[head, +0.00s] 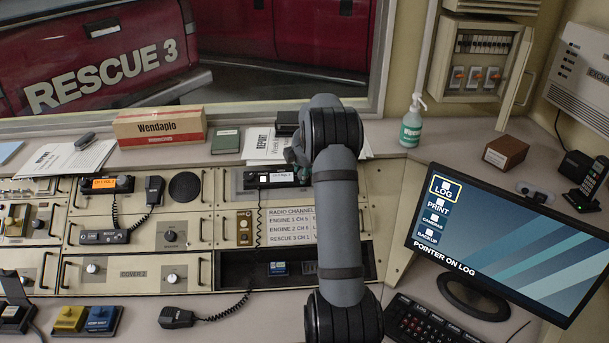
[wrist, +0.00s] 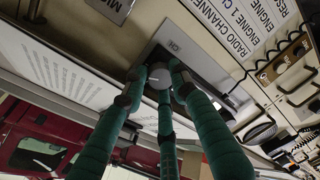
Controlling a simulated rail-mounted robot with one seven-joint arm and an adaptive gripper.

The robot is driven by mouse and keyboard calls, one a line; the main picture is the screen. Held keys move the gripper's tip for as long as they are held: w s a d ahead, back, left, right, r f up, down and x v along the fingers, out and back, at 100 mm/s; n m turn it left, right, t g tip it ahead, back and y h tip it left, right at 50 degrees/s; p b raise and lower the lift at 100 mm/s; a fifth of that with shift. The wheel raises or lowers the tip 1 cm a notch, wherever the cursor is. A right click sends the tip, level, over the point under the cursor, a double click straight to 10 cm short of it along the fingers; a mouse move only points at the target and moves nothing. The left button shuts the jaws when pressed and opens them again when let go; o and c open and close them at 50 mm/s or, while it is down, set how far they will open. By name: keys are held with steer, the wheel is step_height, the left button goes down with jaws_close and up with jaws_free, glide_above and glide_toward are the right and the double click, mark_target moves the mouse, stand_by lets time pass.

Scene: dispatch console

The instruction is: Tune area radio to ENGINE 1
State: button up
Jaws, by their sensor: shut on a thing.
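In the wrist view, the green fingers of my gripper (wrist: 160,80) are closed around a round grey knob (wrist: 159,77) with a pale pointer line. The knob sits on a grey radio panel. My arm hides the radio's right part and the knob. Below it, a radio channel card (head: 289,227) lists ENGINE 1, ENGINE 2 and RESCUE 3; its channel numbers are partly covered or unclear.
Another radio with an orange display (head: 103,184) and a handset (head: 153,189) is at left. A second handset (head: 177,318) lies low on a coiled cord. A monitor (head: 500,240) stands right. Papers (head: 264,146) and a sanitizer bottle (head: 412,124) are on the ledge behind.

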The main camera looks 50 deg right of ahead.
steer(key=shift+w+a+n, duration=0.15)
steer(key=shift+w+n, duration=0.05)
steer(key=shift+n, duration=0.9)
steer(key=o, duration=0.9)
steer(key=shift+s, duration=0.1)
steer(key=shift+r, duration=0.25)
steer(key=v, duration=1.1)
steer(key=shift+a+r, duration=0.15)
steer(key=shift+r, duration=0.15)
